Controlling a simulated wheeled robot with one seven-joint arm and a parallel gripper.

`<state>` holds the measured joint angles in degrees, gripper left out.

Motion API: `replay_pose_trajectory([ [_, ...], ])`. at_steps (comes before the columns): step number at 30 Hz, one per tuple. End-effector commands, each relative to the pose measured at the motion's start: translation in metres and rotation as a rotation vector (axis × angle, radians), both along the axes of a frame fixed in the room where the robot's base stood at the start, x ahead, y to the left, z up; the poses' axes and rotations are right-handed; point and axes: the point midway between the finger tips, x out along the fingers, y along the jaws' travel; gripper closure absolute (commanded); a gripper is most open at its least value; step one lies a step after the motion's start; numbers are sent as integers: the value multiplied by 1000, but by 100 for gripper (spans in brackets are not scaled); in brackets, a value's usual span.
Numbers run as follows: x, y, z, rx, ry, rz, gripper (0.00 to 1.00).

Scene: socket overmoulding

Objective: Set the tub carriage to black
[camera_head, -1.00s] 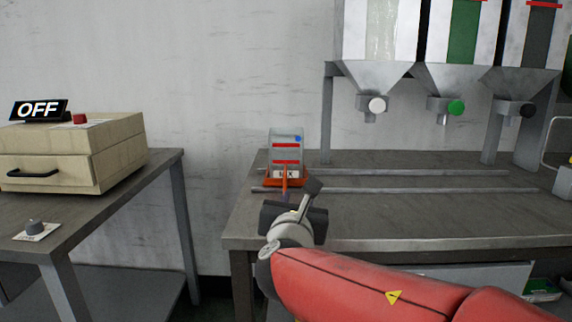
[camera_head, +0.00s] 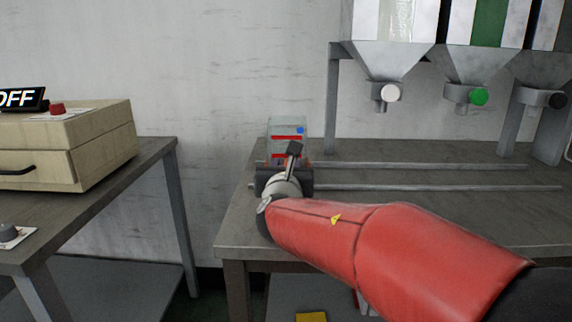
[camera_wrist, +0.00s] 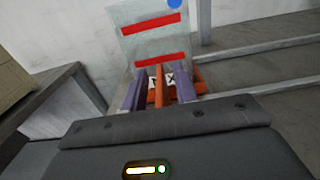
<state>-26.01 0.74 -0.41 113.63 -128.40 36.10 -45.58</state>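The tub carriage (camera_wrist: 202,88) is orange and sits at the left end of the rails on the bench. It bears a clear tub (camera_head: 287,129) with red bands and a blue dot, which also shows in the wrist view (camera_wrist: 150,42). My gripper (camera_wrist: 158,82) is at the carriage's front, its two purple-grey fingers apart. An orange bar of the carriage lies between them; I cannot see a firm grip on it. In the head view my gripper (camera_head: 291,158) hides most of the carriage. The black-knobbed hopper outlet (camera_head: 557,100) is at the far right.
Hoppers with a white knob (camera_head: 390,92) and a green knob (camera_head: 479,97) stand left of the black one. Two rails (camera_head: 430,187) run rightward along the bench, clear of objects. A beige machine (camera_head: 70,150) marked OFF stands on a separate left table (camera_head: 130,190).

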Motion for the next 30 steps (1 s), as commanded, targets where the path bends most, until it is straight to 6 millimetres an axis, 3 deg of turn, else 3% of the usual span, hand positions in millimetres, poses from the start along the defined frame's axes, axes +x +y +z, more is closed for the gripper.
replay_pose_trajectory([
  [9, 5, -1, 0, 1, 0, -1, 71],
  [16, 4, -1, 0, 1, 0, -1, 100],
  [30, 4, 0, -1, 0, 0, -1, 100],
])
